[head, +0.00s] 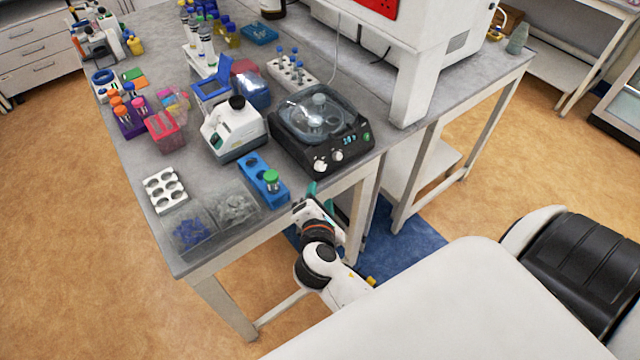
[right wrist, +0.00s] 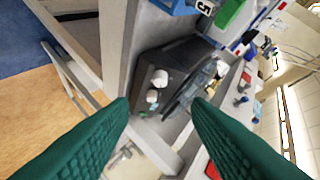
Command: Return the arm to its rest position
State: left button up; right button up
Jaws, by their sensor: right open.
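My right arm comes in at the lower middle of the head view, with my right gripper (head: 312,190) at the table's front edge, just right of the blue rack. In the right wrist view its two green fingers (right wrist: 160,115) are spread wide with nothing between them. Beyond them lie the table's edge and the black centrifuge, seen tilted. My left gripper is not in view.
Open floor (head: 60,250) lies left.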

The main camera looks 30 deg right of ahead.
jog(key=shift+s, duration=0.1)
dwell(0.4)
jog(key=s+a+f+m+g+y+b, duration=0.15)
jog(key=s+f, duration=0.25)
jog(key=f, duration=0.8)
jog(key=s+a+f+m+g+y+b, duration=0.1)
jog(key=s+f+m+g+y, duration=0.15)
jog(key=f, duration=0.85)
jog(key=s+a+f+m+g+y+b, duration=0.15)
jog(key=s+f, duration=0.25)
jog(key=f, duration=0.8)
jog(key=s+d+f+m+g+y+b, duration=0.1)
jog(key=s+f+m+g, duration=0.1)
jog(key=s+f+m, duration=0.3)
jog(key=s+d+f+m+g+y+b, duration=0.1)
jog(key=s+f+m, duration=0.5)
jog(key=s+f, duration=0.6)
jog(key=s+d+g+b, duration=0.1)
jog(key=s+g, duration=0.1)
jog(key=s, duration=0.5)
jog(key=shift+f, duration=0.3)
jog(key=shift+s+a+y, duration=0.1)
jog(key=shift+y, duration=0.15)
